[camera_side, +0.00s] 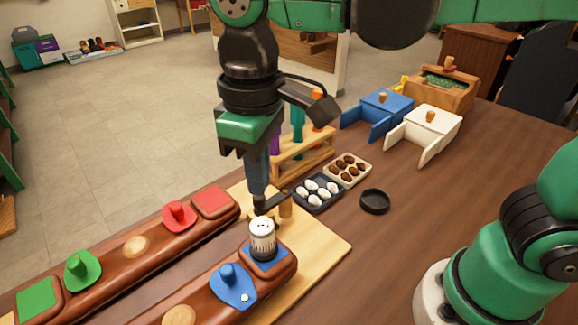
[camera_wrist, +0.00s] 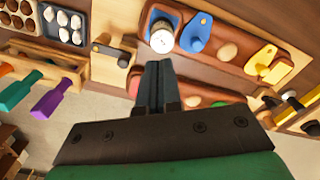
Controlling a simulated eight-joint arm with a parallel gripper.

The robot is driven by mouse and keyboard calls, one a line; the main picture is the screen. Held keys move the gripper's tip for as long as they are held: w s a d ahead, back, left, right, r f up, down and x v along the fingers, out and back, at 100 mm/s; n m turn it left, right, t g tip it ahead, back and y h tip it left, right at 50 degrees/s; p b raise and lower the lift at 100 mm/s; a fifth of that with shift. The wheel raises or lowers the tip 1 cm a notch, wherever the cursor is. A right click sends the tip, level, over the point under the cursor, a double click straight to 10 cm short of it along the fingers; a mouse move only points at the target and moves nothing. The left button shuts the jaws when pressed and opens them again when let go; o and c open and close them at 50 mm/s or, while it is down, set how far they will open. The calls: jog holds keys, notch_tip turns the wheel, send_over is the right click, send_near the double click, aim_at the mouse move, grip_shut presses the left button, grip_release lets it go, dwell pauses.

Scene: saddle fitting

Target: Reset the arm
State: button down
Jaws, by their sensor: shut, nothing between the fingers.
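A white can with a dark band (camera_side: 262,238) stands on the blue pad at the end of the front brown rail, close below and beside my fingertips. I cannot tell whether they touch it. The wrist view also shows the can (camera_wrist: 162,39). A blue saddle (camera_side: 233,287) sits on the same rail. Red (camera_side: 179,215) and green (camera_side: 82,270) saddles sit on the rear rail.
A yellow saddle (camera_wrist: 273,63) shows in the wrist view. Trays of white (camera_side: 318,192) and brown (camera_side: 347,169) pieces, a black dish (camera_side: 375,201), a wooden rack (camera_side: 302,153), and blue (camera_side: 378,114) and white (camera_side: 424,132) boxes stand behind. The table's right middle is clear.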

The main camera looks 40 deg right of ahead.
jog(key=d+f+m+t, duration=0.2)
jog(key=d+m+t, duration=0.1)
jog(key=d, duration=0.4)
jog(key=w+d+f+m+t, duration=0.1)
jog(key=d+t, duration=0.3)
jog(key=d, duration=0.4)
jog(key=shift+d+f+m, duration=0.2)
jog(key=shift+f+m, duration=0.65)
jog(key=shift+m, duration=0.05)
